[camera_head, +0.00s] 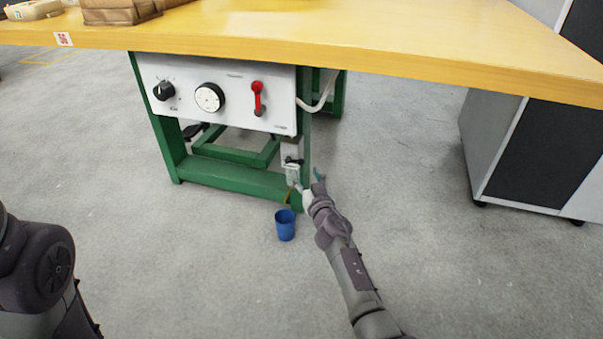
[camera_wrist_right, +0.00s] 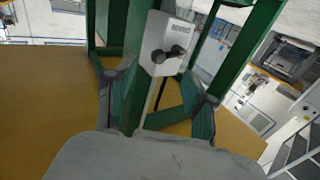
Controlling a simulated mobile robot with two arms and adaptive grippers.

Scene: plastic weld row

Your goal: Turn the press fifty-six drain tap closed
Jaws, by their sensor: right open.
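The drain tap (camera_head: 291,160) is a small black handle on a light grey box at the right front leg of the green frame, below the white panel. In the wrist view the black handle (camera_wrist_right: 168,53) shows larger, lying across the front of the box. My right gripper (camera_head: 309,181) is open and empty, with its fingers apart, just below and to the right of the tap in the head view. In the wrist view the tap appears beyond and between the fingers; I see no contact. My left arm shows at the lower left, with its gripper out of view.
A blue cup (camera_head: 285,226) stands on the floor below the tap. The white panel (camera_head: 222,78) carries a black knob, a round dial and a red lever (camera_head: 258,97). The wooden tabletop (camera_head: 330,38) overhangs it. A grey cabinet (camera_head: 487,130) stands right; floor between is clear.

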